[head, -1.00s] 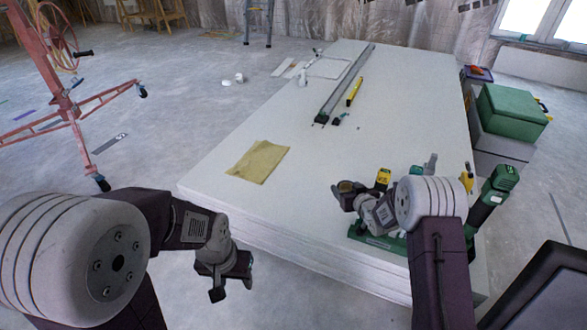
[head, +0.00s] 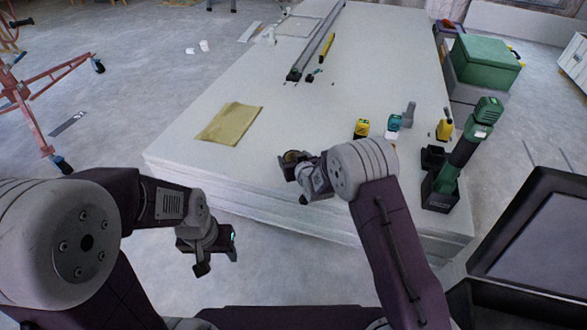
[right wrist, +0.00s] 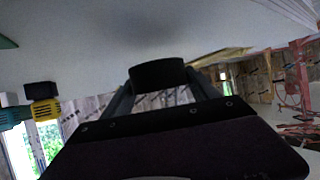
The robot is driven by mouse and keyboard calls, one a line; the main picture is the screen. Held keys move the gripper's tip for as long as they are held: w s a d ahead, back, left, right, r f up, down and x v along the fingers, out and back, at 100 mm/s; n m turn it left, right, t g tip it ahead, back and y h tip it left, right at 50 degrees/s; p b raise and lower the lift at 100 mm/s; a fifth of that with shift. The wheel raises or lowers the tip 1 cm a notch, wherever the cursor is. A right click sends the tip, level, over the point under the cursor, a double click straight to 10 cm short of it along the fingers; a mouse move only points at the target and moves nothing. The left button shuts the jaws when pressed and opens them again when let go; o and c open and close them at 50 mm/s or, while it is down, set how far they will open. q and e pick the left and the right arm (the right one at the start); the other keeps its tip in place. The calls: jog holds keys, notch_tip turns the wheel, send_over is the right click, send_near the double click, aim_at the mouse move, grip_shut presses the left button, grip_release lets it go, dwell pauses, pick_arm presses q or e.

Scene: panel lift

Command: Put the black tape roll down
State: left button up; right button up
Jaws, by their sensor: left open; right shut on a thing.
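The black tape roll (head: 293,156) is held by my right gripper (head: 288,165) above the near part of the stacked white panels (head: 215,165). In the right wrist view the roll (right wrist: 158,73) sits between the two fingers, with the pale panel surface beyond it. I cannot tell how large the gap beneath the roll is. My right gripper is shut on it. My left gripper (head: 218,258) is open and empty, low in front of the panel stack's near left edge.
A yellow-brown sheet (head: 229,123) lies left of the roll. A yellow tape measure (head: 361,128), a teal tool (head: 393,123), a yellow bottle (head: 445,126) and a green-black drill (head: 463,155) stand to the right. A long rail (head: 318,45) lies farther back. The panel's middle is clear.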

notch_tip(320, 180, down, 4)
jog(key=b, duration=0.2)
jog(key=shift+b, duration=0.4)
jog(key=shift+r, duration=0.15)
jog(key=o, duration=1.4)
jog(key=shift+f, duration=0.2)
